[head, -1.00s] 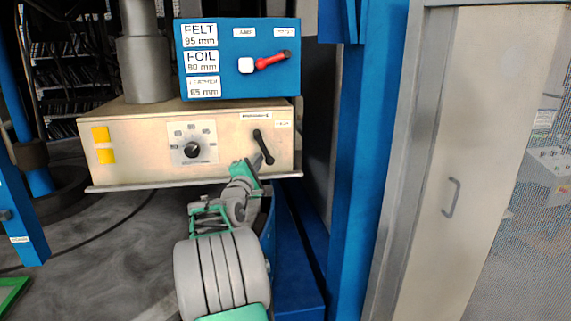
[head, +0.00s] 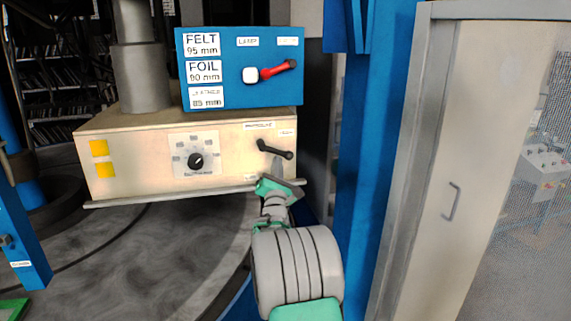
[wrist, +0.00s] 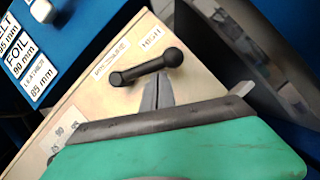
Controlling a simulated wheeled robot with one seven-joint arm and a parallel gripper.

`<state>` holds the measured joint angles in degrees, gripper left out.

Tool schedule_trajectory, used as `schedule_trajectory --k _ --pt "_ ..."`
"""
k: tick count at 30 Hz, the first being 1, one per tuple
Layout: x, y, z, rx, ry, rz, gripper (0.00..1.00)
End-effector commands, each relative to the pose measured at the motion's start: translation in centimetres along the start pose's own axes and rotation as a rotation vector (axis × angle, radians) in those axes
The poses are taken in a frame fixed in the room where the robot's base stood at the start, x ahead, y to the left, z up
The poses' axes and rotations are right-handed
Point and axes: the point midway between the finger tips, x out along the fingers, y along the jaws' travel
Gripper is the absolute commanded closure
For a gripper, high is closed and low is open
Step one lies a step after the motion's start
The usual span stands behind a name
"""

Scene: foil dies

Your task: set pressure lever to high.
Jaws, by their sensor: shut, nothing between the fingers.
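The black pressure lever (head: 276,150) is on the cream panel (head: 225,165), with its pivot at the left. It points right and slightly down in the head view. A "HIGH" label (wrist: 152,38) lies just above the lever's free end, and the "PRESSURE" label (head: 258,125) is above the pivot. In the wrist view the lever (wrist: 145,68) crosses above my fingertips. My gripper (head: 277,168) is shut and empty, with its fingertips (wrist: 157,92) just below the lever arm. I cannot tell whether they touch it.
A round dial (head: 196,161) sits left of the lever. Above is a blue box (head: 235,97) with a red lever (head: 278,69) and text plates. A metal ledge (head: 165,197) runs under the panel. A blue post (head: 375,130) and a cabinet door (head: 440,160) stand to the right.

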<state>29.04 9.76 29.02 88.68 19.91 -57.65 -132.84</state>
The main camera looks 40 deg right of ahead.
Motion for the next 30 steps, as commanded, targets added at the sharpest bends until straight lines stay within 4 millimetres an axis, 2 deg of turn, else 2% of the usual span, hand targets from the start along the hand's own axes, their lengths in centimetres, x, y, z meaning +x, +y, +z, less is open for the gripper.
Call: schedule_trajectory --k 22,26,30 --pt "0.2 -0.2 0.4 -0.001 -0.002 -0.001 1.0" --pt "-0.3 -0.6 -0.8 0.001 0.0 0.0 1.0" --pt "-1.3 -1.4 -3.8 0.0 0.004 0.0 1.0"
